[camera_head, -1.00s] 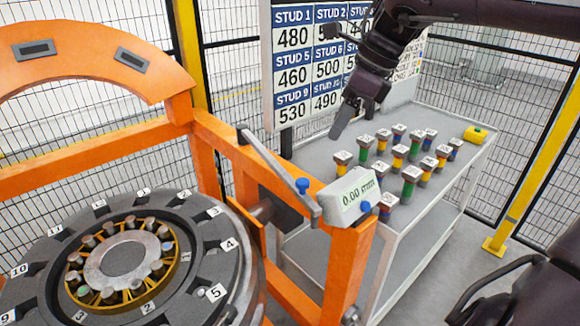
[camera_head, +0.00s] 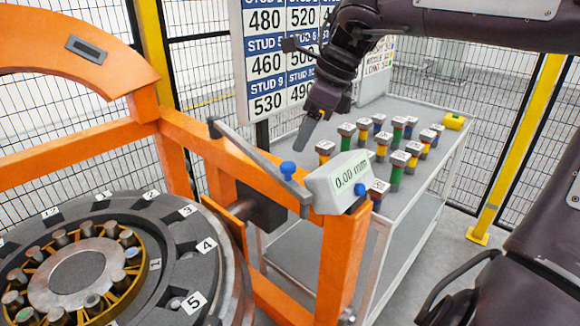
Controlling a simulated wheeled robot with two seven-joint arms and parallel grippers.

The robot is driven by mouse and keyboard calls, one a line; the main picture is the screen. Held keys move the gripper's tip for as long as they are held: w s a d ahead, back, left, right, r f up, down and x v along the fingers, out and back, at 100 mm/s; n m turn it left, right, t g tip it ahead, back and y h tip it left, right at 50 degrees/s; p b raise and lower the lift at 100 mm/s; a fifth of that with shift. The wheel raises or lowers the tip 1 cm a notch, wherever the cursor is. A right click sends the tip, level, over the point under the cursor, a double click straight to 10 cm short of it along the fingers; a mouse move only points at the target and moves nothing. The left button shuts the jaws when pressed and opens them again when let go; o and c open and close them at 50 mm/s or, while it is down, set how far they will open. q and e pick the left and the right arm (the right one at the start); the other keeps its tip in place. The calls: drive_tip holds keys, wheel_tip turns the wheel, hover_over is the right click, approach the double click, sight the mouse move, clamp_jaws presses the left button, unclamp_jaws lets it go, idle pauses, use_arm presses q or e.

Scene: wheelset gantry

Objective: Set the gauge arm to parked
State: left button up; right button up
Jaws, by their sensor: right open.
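The gauge arm (camera_head: 255,152) is a dark grey bar with a blue knob (camera_head: 287,170) near its lower end. It slants down to the right along the top of the orange gantry frame. Its lower end lies beside the grey gauge box (camera_head: 338,183), whose display reads 0.00 mm. My right gripper (camera_head: 304,138) comes down from the upper right. It is open and empty, its fingertips just above and right of the blue knob, and looks apart from it. The fingers overlap in this view, so the gap barely shows. My left gripper is not in view.
A stud number board (camera_head: 268,60) stands behind my right arm. The round wheelset hub (camera_head: 75,275) with numbered slots is at lower left. Mesh fence surrounds the cell.

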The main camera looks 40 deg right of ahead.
sight(288, 165)
drive_tip(key=x, duration=0.6)
drive_tip(key=shift+w+a+f, duration=0.15)
drive_tip(key=shift+a+f, duration=0.05)
drive_tip(key=shift+f, duration=0.3)
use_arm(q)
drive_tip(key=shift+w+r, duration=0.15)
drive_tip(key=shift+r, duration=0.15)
use_arm(e)
drive_tip(key=shift+c, duration=0.2)
